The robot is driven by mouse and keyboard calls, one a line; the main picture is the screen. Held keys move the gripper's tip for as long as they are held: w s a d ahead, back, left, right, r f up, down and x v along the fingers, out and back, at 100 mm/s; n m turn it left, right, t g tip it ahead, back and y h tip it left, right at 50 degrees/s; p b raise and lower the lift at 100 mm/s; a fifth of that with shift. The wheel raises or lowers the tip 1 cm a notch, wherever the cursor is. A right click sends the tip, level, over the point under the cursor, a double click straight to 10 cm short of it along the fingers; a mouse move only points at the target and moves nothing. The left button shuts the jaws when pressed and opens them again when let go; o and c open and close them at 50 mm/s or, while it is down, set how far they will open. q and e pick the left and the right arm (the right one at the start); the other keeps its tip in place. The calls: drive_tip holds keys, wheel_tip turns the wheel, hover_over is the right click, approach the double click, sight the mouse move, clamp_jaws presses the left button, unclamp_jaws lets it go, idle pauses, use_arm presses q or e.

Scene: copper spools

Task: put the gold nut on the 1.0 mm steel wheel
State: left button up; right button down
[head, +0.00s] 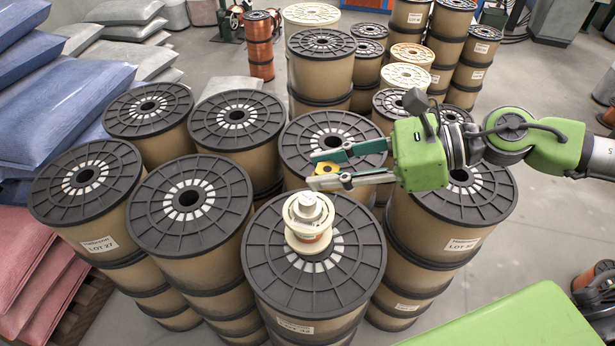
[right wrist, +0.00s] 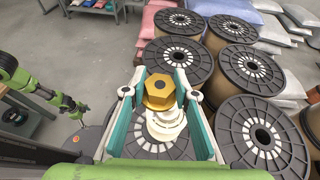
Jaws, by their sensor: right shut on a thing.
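The gold nut (head: 330,168) is a yellow-gold hexagonal piece between the fingertips of my right gripper (head: 328,169). It also shows in the right wrist view (right wrist: 160,92), where both green-lined fingers of the right gripper (right wrist: 161,92) close on it. A small stack of pale wheels (head: 309,213) sits on the front black-topped spool, just below and left of the nut in the head view; it shows beneath the nut in the right wrist view (right wrist: 166,125). I cannot read a 1.0 mm mark on it. My left gripper (right wrist: 74,108) is small at the left of the right wrist view; its jaws are unclear.
The front large spool (head: 350,270) carries the pale stack. Other large spools, such as the front-left one (head: 160,225), crowd around it. Blue sacks (head: 75,105) and red sacks (head: 22,255) are piled at the left. A green surface (head: 510,320) lies at the lower right.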

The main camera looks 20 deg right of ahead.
sight(308, 198)
drive_tip(key=w+f+p, duration=0.1)
drive_tip(key=w+a+f, duration=0.1)
drive_tip(key=w+f+p, duration=0.1)
drive_tip(key=f, duration=0.1)
drive_tip(key=shift+w+a+p, duration=0.1)
drive_tip(key=shift+a+p, duration=0.25)
drive_tip(key=shift+w+a+f, duration=0.15)
drive_tip(key=shift+w+f, duration=0.1)
drive_tip(key=shift+f, duration=0.15)
wheel_tip(308, 198, down, 3)
drive_tip(key=shift+w+a+f+p, duration=0.1)
drive_tip(key=shift+p, duration=0.3)
drive_tip(key=shift+f, duration=0.15)
drive_tip(key=shift+f+b, duration=0.25)
drive_tip(key=shift+b, duration=0.05)
drive_tip(key=c, duration=1.6)
unclamp_jaws()
drive_tip(key=shift+r, duration=0.1)
